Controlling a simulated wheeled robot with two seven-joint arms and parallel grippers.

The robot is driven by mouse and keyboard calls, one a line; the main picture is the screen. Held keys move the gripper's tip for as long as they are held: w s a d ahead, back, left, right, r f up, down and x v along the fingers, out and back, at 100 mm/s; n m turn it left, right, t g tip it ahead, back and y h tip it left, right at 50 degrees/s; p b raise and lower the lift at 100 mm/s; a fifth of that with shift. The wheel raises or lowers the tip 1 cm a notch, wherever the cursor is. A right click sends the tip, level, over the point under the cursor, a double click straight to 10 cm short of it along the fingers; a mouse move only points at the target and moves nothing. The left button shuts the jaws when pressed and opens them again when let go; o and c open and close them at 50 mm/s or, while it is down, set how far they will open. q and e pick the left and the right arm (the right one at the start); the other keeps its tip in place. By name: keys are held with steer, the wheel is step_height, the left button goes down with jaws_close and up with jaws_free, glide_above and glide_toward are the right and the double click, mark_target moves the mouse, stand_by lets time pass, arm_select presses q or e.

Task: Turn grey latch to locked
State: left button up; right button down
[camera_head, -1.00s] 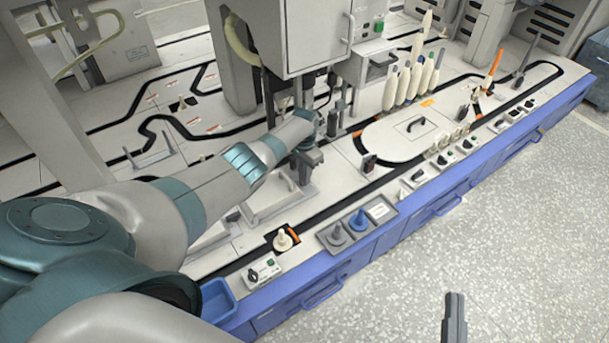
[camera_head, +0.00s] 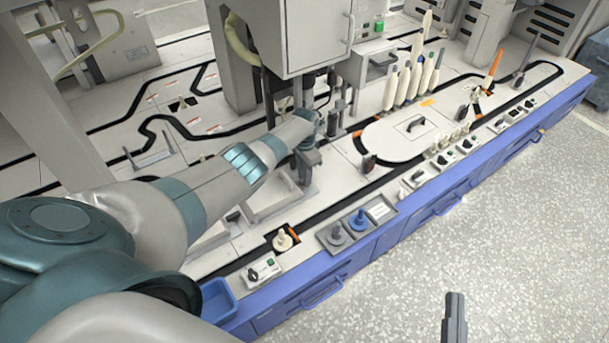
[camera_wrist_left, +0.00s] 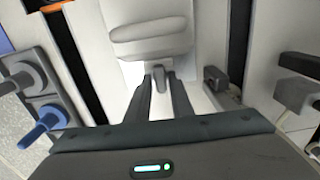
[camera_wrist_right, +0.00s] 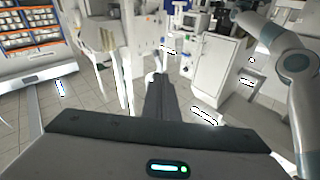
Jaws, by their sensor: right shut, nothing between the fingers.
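My left gripper (camera_head: 305,178) points down over the white deck of the machine, at the end of the arm from the left. In the left wrist view its two dark fingers (camera_wrist_left: 159,84) are apart. A small grey latch piece (camera_wrist_left: 159,74) shows between their tips, at the edge of a pale rounded block (camera_wrist_left: 150,32); whether the fingers touch it I cannot tell. In the head view the gripper hides the latch. My right gripper (camera_head: 455,298) is shut and empty above the speckled floor; its closed fingers also show in the right wrist view (camera_wrist_right: 160,90).
A blue bin (camera_head: 218,298) is at the near corner. The machine's tall cabinet (camera_head: 312,35) stands behind my left gripper. Floor (camera_head: 530,230) at right is clear.

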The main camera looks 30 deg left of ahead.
arm_select(q)
steer(key=shift+r, duration=0.2)
arm_select(e)
steer(key=shift+f, duration=0.1)
